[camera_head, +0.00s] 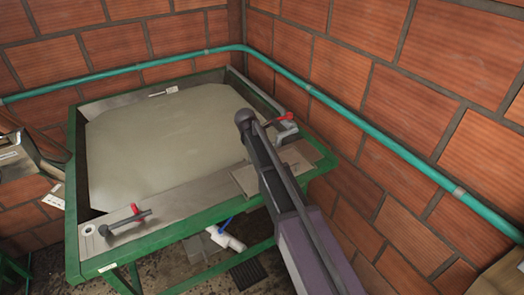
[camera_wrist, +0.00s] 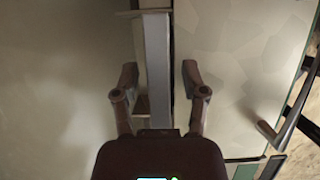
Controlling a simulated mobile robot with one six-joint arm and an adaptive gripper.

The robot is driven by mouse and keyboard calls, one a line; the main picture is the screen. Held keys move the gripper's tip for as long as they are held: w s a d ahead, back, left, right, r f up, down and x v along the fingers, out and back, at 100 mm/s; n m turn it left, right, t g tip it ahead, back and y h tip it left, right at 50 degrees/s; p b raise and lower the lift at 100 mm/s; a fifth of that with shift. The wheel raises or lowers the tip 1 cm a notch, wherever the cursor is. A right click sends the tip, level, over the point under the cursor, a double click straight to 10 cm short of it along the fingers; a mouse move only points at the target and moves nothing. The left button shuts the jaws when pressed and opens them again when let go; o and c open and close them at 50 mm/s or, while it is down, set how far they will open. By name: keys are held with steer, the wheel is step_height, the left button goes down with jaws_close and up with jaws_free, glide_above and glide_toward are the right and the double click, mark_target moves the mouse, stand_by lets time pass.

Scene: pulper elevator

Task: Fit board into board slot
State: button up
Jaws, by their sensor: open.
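In the wrist view my gripper (camera_wrist: 158,78) is open. Its two fingers stand on either side of a pale, narrow upright bar (camera_wrist: 156,55), with a visible gap on each side. This bar may be the board seen edge-on; I cannot tell for sure. In the head view a flat grey-brown plate (camera_head: 243,181) lies at the near right part of the green-framed table (camera_head: 178,230), partly behind my arm. My gripper is hidden behind my arm in that view. The board slot cannot be made out clearly in either view.
A large grey basin surface (camera_head: 165,140) fills most of the table. A red-handled lever (camera_head: 130,218) sits at the near left corner, and another red handle (camera_head: 283,118) is on the right side. A green pipe (camera_head: 330,105) runs along the brick walls.

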steer(key=shift+p+v, duration=5.15)
steer(key=shift+v, duration=0.55)
steer(key=shift+d, duration=0.1)
steer(key=s+d+f+m+g+y, duration=0.1)
steer(key=s+d+m+g+y, duration=0.1)
steer(key=s+d+m, duration=2.1)
steer(key=d+m+y, duration=0.1)
steer(key=d, duration=0.2)
steer(key=shift+s+m+g+y, duration=0.3)
steer(key=shift+m+y, duration=0.1)
steer(key=shift+f, duration=0.1)
step_height(320, 180, down, 17)
steer(key=b, duration=1.7)
steer(key=shift+a, duration=0.2)
